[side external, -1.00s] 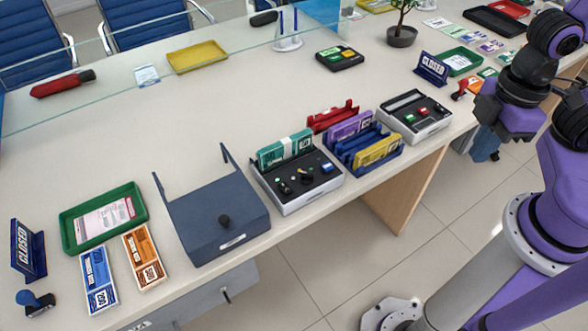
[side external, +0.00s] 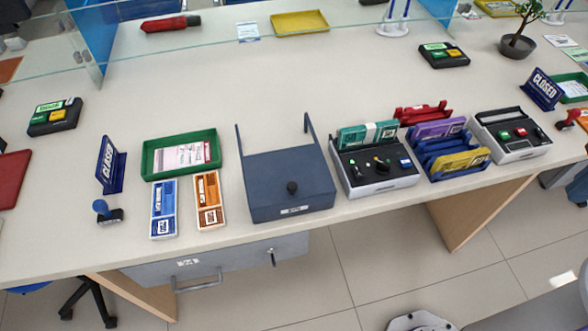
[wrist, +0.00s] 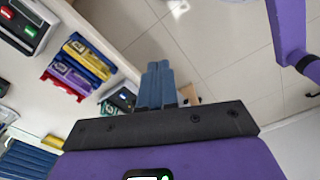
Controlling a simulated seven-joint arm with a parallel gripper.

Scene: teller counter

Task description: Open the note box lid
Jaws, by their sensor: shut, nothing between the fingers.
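The note box (side external: 291,197) is dark blue-grey and sits near the front edge of the counter in the side external view. The note box cannot be made out in the wrist view.
Right of the box stand a device with knobs (side external: 376,177), a blue rack (side external: 440,157) of note bundles and another device (side external: 510,134). Left of it lie orange (side external: 209,200) and blue bundles (side external: 163,209) and a green tray (side external: 181,154). A glass screen crosses behind.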

